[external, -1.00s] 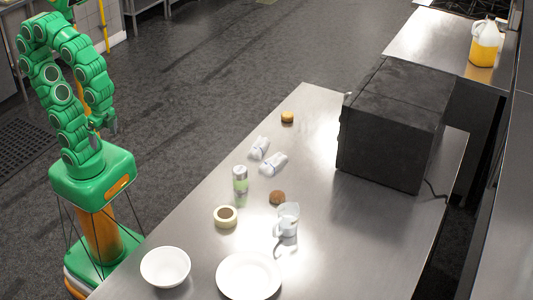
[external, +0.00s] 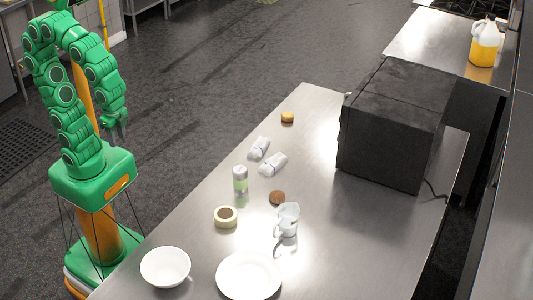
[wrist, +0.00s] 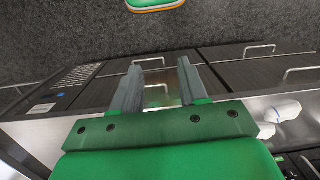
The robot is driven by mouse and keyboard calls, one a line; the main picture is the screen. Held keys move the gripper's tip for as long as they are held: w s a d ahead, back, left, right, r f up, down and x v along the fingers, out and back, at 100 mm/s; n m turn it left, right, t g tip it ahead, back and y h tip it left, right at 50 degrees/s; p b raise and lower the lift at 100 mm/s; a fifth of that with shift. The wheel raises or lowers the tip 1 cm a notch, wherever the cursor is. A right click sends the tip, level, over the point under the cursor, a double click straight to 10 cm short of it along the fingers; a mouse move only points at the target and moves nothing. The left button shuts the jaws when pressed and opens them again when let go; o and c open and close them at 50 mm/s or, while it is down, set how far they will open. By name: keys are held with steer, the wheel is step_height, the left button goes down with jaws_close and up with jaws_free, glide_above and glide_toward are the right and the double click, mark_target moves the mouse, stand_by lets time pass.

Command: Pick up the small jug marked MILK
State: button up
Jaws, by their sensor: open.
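A small pale jug (external: 287,220) stands upright on the steel table (external: 335,230), between the brown round item and the white plate. Its handle faces the lower left. No MILK lettering is legible at this size. My gripper (external: 120,134) hangs left of the table, pointing down, well away from the jug. In the wrist view my gripper (wrist: 160,88) has its two fingers apart with nothing between them. I cannot make out the jug in the wrist view.
A white bowl (external: 165,267), plate (external: 248,277), tape-like ring (external: 225,217), green-labelled shaker (external: 240,180), brown round item (external: 277,197) and two white bundles (external: 259,148) surround the jug. A large black box (external: 392,125) stands behind. The table's right front is clear.

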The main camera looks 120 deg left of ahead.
steer(key=w+a+r+n+t, duration=0.1)
steer(key=w+r, duration=0.1)
steer(key=w, duration=1.3)
steer(key=n+t+y, duration=0.2)
steer(key=n+t, duration=0.1)
steer(key=t, duration=0.1)
glide_toward(284, 224)
steer(key=s+d+f, duration=0.2)
steer(key=d, duration=0.2)
steer(key=shift+w+x, duration=0.15)
steer(key=shift+x, duration=1.7)
steer(key=shift+w+x, duration=0.15)
steer(key=shift+x, duration=1.7)
steer(key=shift+a+r, duration=0.15)
steer(key=shift+a, duration=0.05)
steer(key=shift+c, duration=0.3)
jaws_close()
